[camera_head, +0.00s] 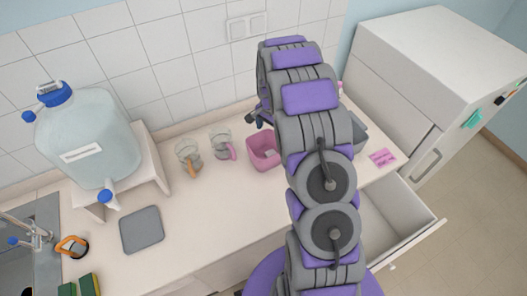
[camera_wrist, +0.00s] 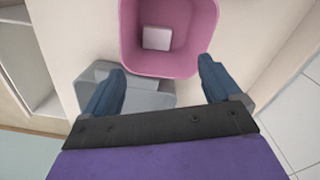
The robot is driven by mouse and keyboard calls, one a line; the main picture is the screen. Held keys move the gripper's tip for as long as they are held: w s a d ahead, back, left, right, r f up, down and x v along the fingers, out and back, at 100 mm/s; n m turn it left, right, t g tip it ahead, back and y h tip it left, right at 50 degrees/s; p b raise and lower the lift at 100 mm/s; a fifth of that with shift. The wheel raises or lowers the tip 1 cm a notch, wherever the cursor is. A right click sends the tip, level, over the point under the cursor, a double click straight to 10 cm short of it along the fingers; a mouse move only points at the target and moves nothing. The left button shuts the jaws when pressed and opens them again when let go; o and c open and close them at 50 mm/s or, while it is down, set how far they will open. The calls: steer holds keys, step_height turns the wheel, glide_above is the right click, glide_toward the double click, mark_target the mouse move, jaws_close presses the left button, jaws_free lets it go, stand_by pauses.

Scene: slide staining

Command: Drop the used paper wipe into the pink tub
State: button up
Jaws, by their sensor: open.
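The pink tub (camera_head: 262,139) stands on the counter just left of my arm in the head view. It also fills the top middle of the wrist view (camera_wrist: 203,38). A small white square piece, which looks like the paper wipe (camera_wrist: 157,38), lies on the tub's floor. My gripper (camera_wrist: 162,68) is open and empty, its two blue fingers apart at the tub's near rim in the wrist view. Whether the fingers touch the rim cannot be told. In the head view my arm hides most of the gripper.
A grey container (camera_wrist: 150,100) sits beside the tub, under my fingers. Two glass mugs (camera_head: 188,157) (camera_head: 221,146) stand left of the tub. A water jug (camera_head: 88,135) stands on a raised shelf. An open drawer (camera_head: 405,225) juts out at the right. A grey mat (camera_head: 141,229) lies front left.

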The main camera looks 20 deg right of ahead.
steer(key=shift+d+r, duration=0.55)
steer(key=shift+r, duration=8.05)
steer(key=s+a+n+g+b, duration=0.1)
steer(key=s+a+n+b, duration=0.25)
steer(key=s+a, duration=0.45)
steer(key=s+a+n+b, duration=0.3)
steer(key=s+a+b, duration=0.1)
steer(key=s, duration=0.7)
steer(key=s+a+f+n+b, duration=0.2)
steer(key=s+f+n, duration=0.1)
steer(key=s, duration=0.7)
steer(key=s+a+f+n+b, duration=0.2)
steer(key=s+a+f+n, duration=0.1)
steer(key=s, duration=0.8)
steer(key=shift+a+f+n+g+b, duration=0.25)
steer(key=shift+f+n+g+b, duration=0.15)
steer(key=shift+f, duration=0.4)
